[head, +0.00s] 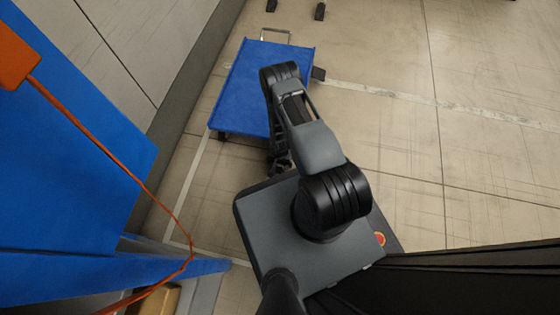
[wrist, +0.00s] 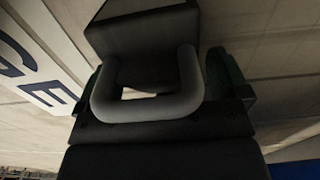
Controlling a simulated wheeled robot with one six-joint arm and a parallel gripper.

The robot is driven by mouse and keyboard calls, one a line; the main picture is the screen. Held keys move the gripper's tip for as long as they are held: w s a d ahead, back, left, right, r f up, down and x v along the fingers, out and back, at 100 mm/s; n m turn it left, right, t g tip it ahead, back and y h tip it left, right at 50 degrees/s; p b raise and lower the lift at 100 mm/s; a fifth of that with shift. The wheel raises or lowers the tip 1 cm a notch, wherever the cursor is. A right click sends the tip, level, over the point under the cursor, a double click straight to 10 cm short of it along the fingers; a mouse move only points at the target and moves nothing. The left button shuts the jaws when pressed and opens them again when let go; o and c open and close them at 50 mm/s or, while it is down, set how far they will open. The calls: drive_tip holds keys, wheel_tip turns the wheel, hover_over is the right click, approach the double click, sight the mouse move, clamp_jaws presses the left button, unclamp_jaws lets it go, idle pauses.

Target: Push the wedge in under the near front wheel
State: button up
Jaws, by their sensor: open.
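The blue cart (head: 243,75) stands on the floor beyond my base in the head view. A dark wheel (head: 221,136) shows at its near left corner. My arm covers the near right corner and any wheel there. In the wrist view a dark wedge-like block (wrist: 140,38) with a thick grey loop handle (wrist: 148,113) fills the middle. My gripper (wrist: 160,78) is open, with a dark green finger on each side of the handle. I cannot tell whether the fingers touch it. The head view hides the wedge behind my arm.
A large blue structure (head: 60,140) with an orange cable (head: 110,155) stands at the left. White boards with dark letters (wrist: 40,65) show in the wrist view. The floor right of the cart is clear.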

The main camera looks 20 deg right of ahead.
drive_tip(key=c, duration=1.2)
drive_tip(key=o, duration=1.2)
drive_tip(key=shift+r, duration=0.1)
wheel_tip(320, 180, up, 14)
drive_tip(key=p, duration=0.6)
drive_tip(key=shift+p, duration=0.4)
drive_tip(key=shift+f, duration=0.2)
drive_tip(key=shift+r, duration=0.1)
